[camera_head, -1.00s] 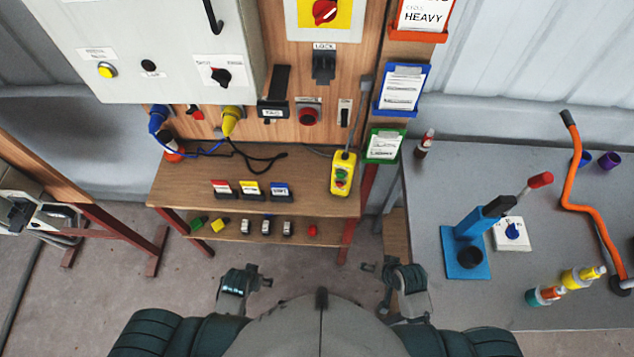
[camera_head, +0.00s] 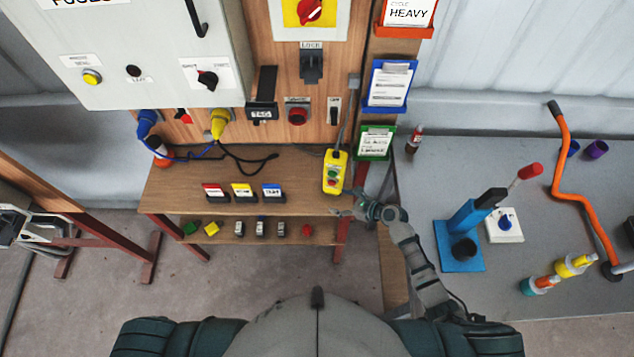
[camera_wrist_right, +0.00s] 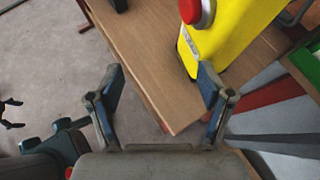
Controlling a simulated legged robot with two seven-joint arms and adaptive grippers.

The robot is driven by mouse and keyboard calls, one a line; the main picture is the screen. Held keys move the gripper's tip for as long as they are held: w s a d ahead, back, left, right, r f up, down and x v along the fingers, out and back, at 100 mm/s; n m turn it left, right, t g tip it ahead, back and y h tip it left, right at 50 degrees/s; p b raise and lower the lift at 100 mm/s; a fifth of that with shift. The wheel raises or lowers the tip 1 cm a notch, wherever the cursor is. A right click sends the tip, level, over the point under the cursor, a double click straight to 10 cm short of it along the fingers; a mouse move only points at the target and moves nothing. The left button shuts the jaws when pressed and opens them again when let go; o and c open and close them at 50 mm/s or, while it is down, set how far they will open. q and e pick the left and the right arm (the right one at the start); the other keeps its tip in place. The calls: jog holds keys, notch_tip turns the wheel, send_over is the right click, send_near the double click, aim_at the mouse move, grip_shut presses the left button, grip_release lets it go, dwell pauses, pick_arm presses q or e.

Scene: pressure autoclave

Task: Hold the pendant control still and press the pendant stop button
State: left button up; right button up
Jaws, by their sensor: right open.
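The yellow pendant control (camera_head: 336,160) hangs on a grey cable at the right end of the wooden bench, with green and red buttons on its face. In the right wrist view its yellow body (camera_wrist_right: 240,30) fills the upper right, with a large round red button (camera_wrist_right: 197,12) at the top edge. My right gripper (camera_head: 350,208) is open and empty, just below and right of the pendant. In the wrist view, one finger of the gripper (camera_wrist_right: 160,70) overlaps the pendant's lower end; I cannot tell if they touch. My left gripper does not show in the head view.
The wooden bench (camera_head: 215,165) carries several coloured label stands. A green card holder (camera_head: 374,142) hangs close to the pendant's right. The grey table (camera_head: 410,180) with a blue press (camera_head: 460,235) stands right. Open floor lies in front of the bench.

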jog(key=shift+w+m, duration=0.25)
jog(key=shift+m, duration=0.05)
jog(key=shift+w+a+f, duration=0.1)
jog(key=shift+w+f, duration=0.05)
jog(key=b+x, duration=0.6)
jog(key=shift+f, duration=0.25)
jog(key=shift+w+a+f, duration=0.2)
jog(key=shift+w+a, duration=0.35)
jog(key=shift+a, duration=0.2)
jog(key=shift+w+a+f+b, duration=0.3)
jog(key=shift+w+a, duration=0.05)
jog(key=shift+a, duration=0.2)
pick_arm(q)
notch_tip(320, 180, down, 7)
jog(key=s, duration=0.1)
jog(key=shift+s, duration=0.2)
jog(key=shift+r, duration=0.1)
